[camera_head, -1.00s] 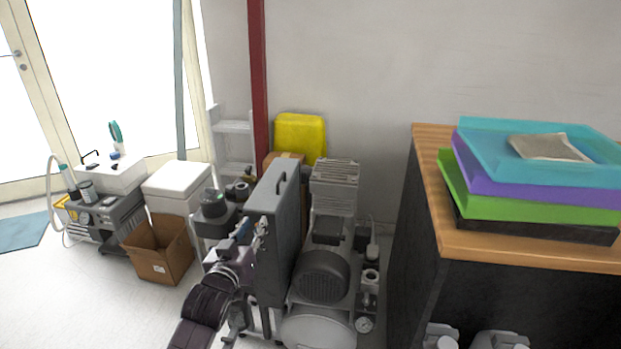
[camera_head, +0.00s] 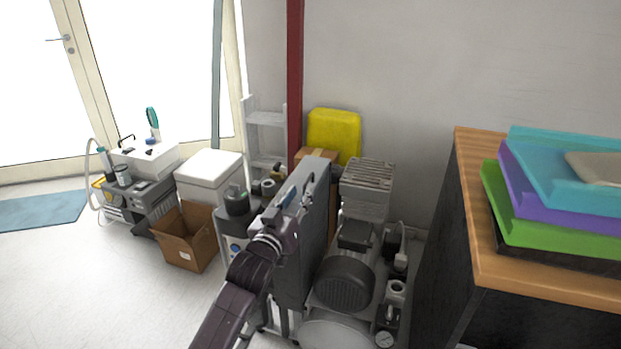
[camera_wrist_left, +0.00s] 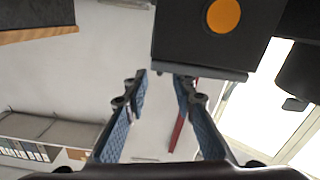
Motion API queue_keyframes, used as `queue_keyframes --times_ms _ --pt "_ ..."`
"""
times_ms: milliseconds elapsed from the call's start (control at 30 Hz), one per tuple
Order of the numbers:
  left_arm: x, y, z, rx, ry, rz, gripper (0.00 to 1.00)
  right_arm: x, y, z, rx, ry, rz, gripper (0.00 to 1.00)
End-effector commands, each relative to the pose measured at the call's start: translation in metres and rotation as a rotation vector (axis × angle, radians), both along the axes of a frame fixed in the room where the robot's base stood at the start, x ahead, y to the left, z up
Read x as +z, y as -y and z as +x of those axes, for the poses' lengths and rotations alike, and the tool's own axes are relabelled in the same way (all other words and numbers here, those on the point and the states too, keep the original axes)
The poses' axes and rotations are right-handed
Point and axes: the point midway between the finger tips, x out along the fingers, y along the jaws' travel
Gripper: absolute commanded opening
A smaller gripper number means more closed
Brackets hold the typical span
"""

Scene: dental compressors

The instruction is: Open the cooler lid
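The cooler (camera_head: 207,182) is a white box with a white lid (camera_head: 210,164), standing on the floor left of centre in the head view. Its lid looks shut. My left gripper (camera_head: 298,192) is in front of the tall grey panel, to the right of the cooler and apart from it. In the left wrist view its two blue-padded fingers (camera_wrist_left: 160,82) are spread with nothing between them. The cooler cannot be made out in the left wrist view. My right gripper is not in view.
An open cardboard box (camera_head: 187,238) stands in front of the cooler. A grey cart (camera_head: 146,199) is to its left. A compressor (camera_head: 345,283) and a tall grey panel (camera_head: 305,245) stand to the right. Wooden-topped cabinet (camera_head: 475,230) at far right. Floor at left front is clear.

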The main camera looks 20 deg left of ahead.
Motion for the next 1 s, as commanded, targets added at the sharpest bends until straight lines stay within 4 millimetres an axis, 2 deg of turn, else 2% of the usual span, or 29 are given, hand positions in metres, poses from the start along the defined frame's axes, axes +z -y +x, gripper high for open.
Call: queue_keyframes --times_ms 200,500,867,1000 --pt "0.000 0.001 0.032 0.000 0.002 0.000 0.24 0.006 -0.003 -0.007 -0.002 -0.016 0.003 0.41" --pt "0.000 0.003 0.067 -0.001 0.001 -0.001 0.24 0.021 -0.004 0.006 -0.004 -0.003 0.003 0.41" --pt "0.000 0.003 0.073 -0.001 0.000 0.000 0.24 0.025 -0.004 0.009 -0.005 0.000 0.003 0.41" --pt "0.000 0.003 0.073 -0.001 0.000 0.000 0.11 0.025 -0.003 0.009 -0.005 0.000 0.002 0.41"
